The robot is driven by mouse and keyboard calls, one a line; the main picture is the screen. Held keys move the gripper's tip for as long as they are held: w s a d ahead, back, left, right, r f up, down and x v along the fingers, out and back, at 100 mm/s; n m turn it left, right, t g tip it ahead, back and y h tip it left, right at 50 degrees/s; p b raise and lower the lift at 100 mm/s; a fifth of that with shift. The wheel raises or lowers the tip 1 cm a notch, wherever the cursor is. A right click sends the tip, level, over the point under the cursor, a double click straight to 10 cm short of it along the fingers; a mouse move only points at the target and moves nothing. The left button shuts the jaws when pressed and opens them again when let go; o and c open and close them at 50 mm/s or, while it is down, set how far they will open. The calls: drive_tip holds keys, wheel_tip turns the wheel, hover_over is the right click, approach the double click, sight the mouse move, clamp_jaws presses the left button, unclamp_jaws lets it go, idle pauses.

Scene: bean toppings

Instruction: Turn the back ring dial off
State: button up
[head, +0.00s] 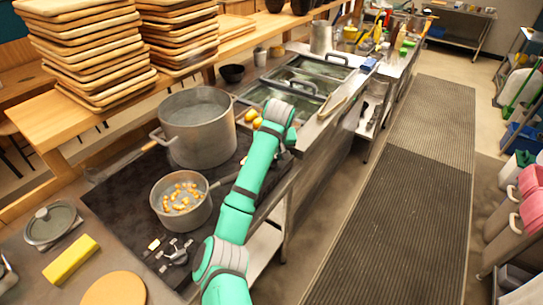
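A dark stovetop (120,190) lies left of my arm in the head view. Small metal dials (175,256) show at its near end, below the small pot. I cannot tell which of them is the back ring dial, nor how it is turned. A small pot (181,218) with yellow-orange pieces in it stands on the near part of the stove. A large pot (197,140) stands behind it. My green arm reaches up past the right side of the stove. Its fingers cannot be made out, so my gripper is not visible.
A yellow block (71,260), a lidded dish (52,224) and a round wooden board (114,290) lie on the near left counter. Stacked wooden trays (90,45) stand on the shelf. Yellow-orange food lies beside my arm. The floor mat (400,190) at right is clear.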

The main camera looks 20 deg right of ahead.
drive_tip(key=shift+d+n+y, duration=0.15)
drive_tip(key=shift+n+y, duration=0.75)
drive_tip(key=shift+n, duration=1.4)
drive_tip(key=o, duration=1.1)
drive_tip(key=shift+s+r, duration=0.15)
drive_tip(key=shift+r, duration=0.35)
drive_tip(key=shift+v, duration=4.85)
